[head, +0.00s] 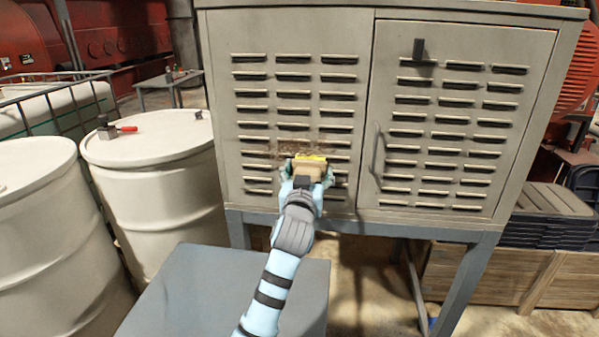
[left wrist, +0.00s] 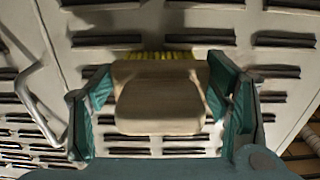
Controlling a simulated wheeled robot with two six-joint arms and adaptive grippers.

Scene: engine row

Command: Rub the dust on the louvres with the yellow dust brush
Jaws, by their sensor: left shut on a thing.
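The yellow dust brush (head: 311,159) has a wooden block and yellow bristles. My left gripper (head: 307,172) is shut on its block, in front of the left door of the grey cabinet (head: 365,100). In the left wrist view the block of the brush (left wrist: 160,100) sits between the two fingers (left wrist: 160,110), with the bristles facing the louvres (left wrist: 200,40). The bristles look at or very near the louvres; contact is hard to tell. Brown dust (head: 285,150) shows on the louvres around the brush, partly hidden by it. My right gripper is not in view.
The right door has a bar handle (head: 376,152) and a dark latch (head: 419,50). White drums (head: 155,170) stand at the left, one with a red-handled clamp (head: 115,130) on top. Wooden crates (head: 510,275) and stacked dark bins (head: 548,215) are at the right.

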